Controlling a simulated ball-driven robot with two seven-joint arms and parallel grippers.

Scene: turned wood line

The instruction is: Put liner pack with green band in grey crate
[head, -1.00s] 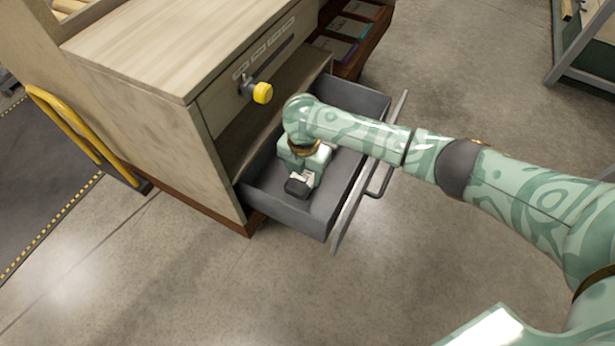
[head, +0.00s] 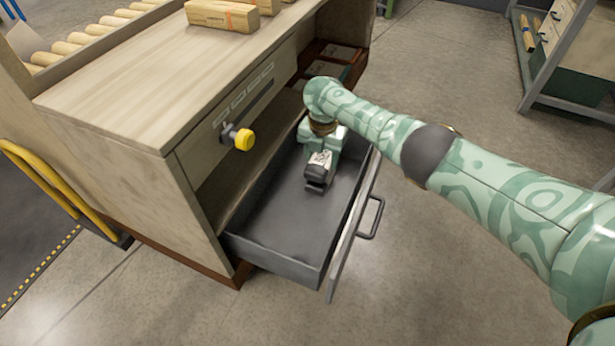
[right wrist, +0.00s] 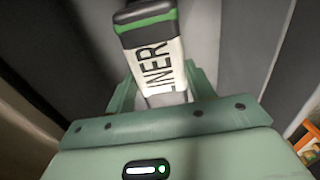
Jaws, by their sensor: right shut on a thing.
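The liner pack with green band (right wrist: 158,62) is in the right wrist view, a dark-ended block with a white label reading "LINER" and a green band near its end. In the head view the pack (head: 320,160) shows as a small black and white shape. My right gripper (head: 316,174) is shut on it, inside or just above the open dark grey drawer (head: 285,235). I cannot tell whether the pack touches the drawer floor. I see no grey crate that I can be sure of. My left gripper is not in view.
The drawer juts from a wooden bench (head: 130,85) with a yellow knob (head: 243,139) on its front. A brown open tray (head: 335,60) lies beyond the drawer. A yellow rail (head: 60,185) stands at left.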

